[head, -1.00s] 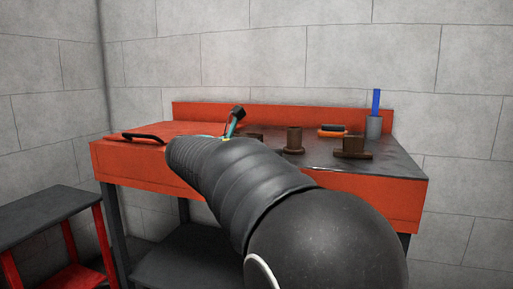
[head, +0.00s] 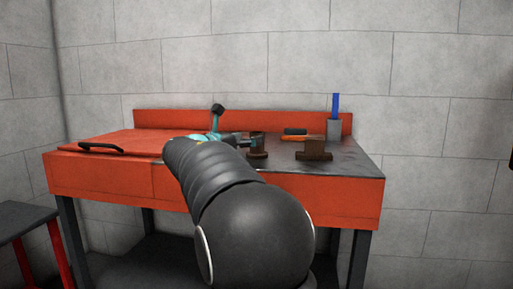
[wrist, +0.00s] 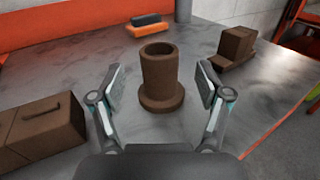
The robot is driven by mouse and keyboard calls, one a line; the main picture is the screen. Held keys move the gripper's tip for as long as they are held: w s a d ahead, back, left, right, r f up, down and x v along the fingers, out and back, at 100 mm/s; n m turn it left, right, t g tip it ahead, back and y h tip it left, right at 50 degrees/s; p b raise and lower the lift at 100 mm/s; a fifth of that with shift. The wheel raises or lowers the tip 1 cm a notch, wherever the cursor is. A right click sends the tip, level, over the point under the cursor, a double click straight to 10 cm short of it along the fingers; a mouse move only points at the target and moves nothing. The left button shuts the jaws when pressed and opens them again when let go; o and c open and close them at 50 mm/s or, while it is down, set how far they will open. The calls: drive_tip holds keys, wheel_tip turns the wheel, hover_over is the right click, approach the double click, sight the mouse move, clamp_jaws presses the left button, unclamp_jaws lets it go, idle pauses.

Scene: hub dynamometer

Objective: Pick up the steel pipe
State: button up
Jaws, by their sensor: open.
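A brown, rusty-looking pipe with a round flange at its foot (wrist: 160,78) stands upright on the grey bench top, its hollow top open. It looks like the steel pipe. In the wrist view it stands between and just beyond the two fingers of my gripper (wrist: 160,90), which are spread wide, with a gap on each side. In the head view the pipe (head: 258,154) shows just right of my arm's end, partly covered by my gripper (head: 246,140).
A brown stepped block (wrist: 234,46) stands to the pipe's right, and a brown box (wrist: 40,130) to its left. Behind lies an orange and black item (wrist: 147,24) beside a grey cylinder (wrist: 183,10). In the head view a blue piece (head: 336,105) rises from the grey cylinder.

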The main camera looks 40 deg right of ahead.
drive_tip(key=d, duration=0.2)
drive_tip(key=w+d, duration=0.1)
drive_tip(key=d, duration=0.1)
drive_tip(key=shift+d, duration=0.35)
drive_tip(key=shift+s, duration=0.1)
clamp_jaws()
